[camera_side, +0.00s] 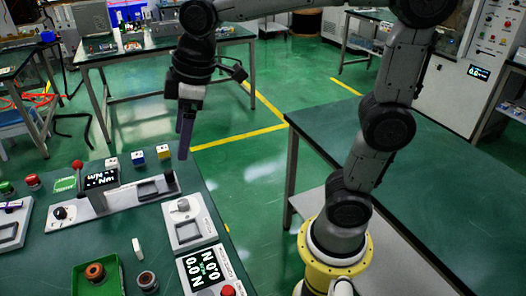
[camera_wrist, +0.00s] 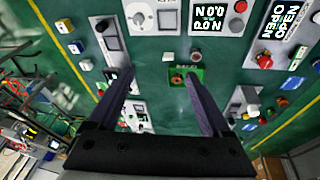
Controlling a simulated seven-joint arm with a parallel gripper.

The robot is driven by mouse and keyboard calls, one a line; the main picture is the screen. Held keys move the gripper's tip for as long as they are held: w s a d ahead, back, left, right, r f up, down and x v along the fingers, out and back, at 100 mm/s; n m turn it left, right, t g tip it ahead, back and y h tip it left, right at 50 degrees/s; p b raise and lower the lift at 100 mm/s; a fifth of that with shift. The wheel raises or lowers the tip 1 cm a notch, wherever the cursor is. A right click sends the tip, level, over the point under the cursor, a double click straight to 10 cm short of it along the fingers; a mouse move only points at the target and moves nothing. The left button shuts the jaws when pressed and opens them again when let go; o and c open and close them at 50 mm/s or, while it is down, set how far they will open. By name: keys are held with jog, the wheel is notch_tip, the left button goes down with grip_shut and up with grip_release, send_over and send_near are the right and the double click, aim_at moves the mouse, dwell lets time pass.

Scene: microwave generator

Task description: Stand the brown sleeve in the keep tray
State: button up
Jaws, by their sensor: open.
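A green tray (camera_side: 112,290) lies on the bench at the bottom left of the side view. It also shows between my fingers in the wrist view (camera_wrist: 197,85). A brown ring-shaped sleeve (camera_side: 94,272) with a dark hole stands upright inside the tray; it also shows in the wrist view (camera_wrist: 177,80). A grey ring-shaped piece (camera_side: 147,281) with a brownish centre stands on the bench right of the tray. My gripper (camera_side: 184,155) is high above the bench, beyond the tray. In the wrist view my gripper (camera_wrist: 158,75) is open, with nothing between its fingers.
A panel with a grey knob (camera_side: 183,205) and a display panel (camera_side: 203,270) line the bench's right edge.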

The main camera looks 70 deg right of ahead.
jog(key=s+d+f+m+t, duration=0.1)
jog(key=s+d+f+m, duration=0.1)
jog(key=s, duration=0.5)
jog(key=s+d+f+m+t, duration=0.1)
jog(key=s+d+f+m, duration=0.1)
jog(key=s+m, duration=0.3)
jog(key=s+d, duration=0.1)
jog(key=s, duration=0.2)
jog(key=shift+s+d+f+h, duration=0.25)
jog(key=shift+d+f+h, duration=0.05)
jog(key=shift+d+f, duration=0.1)
